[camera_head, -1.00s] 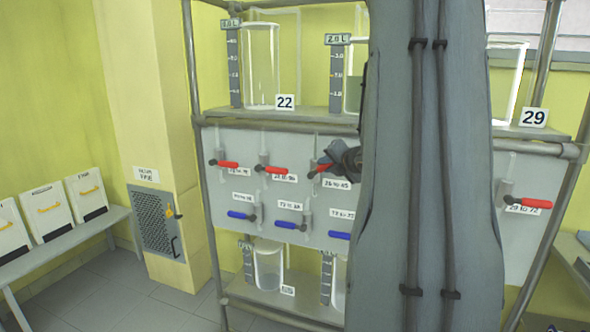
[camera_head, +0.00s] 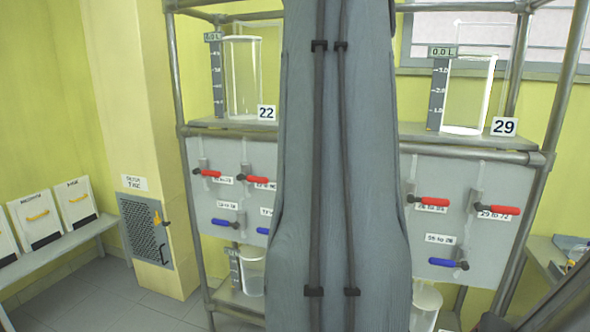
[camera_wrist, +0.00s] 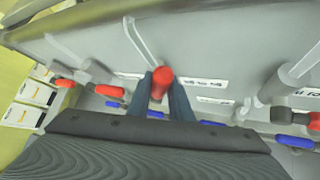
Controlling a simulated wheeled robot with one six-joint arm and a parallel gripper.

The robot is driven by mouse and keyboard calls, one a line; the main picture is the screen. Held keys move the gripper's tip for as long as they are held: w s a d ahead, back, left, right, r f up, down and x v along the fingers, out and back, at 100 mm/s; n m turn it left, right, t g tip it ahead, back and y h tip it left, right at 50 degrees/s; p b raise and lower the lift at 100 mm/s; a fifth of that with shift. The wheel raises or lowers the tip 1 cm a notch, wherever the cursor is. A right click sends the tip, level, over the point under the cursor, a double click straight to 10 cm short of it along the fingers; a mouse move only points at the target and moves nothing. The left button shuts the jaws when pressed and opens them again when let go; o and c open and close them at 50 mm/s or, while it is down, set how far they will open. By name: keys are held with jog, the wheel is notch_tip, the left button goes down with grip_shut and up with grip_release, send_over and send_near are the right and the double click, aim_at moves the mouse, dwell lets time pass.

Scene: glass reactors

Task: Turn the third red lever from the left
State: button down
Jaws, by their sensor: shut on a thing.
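A row of red levers is on the grey panel. In the head view, the first red lever (camera_head: 207,173) and second red lever (camera_head: 258,181) show left of my arm, with two more red levers (camera_head: 430,201) (camera_head: 497,210) to its right. The third lever is hidden there behind my arm. In the wrist view, the third red lever (camera_wrist: 162,76) is between the two fingers of my gripper (camera_wrist: 161,96), which is shut on it. Two red levers (camera_wrist: 65,83) (camera_wrist: 110,91) lie to its left and one (camera_wrist: 241,109) to its right.
Blue levers (camera_head: 227,224) (camera_head: 442,262) form a lower row close under the red ones. Glass vessels (camera_head: 243,80) (camera_head: 468,95) stand on the shelf above the panel. Metal frame posts (camera_head: 178,80) bound the rack. Floor at left is clear.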

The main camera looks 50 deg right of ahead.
jog(key=c, duration=1.6)
grip_release()
jog(key=shift+p+v, duration=0.5)
jog(key=shift+v, duration=3.4)
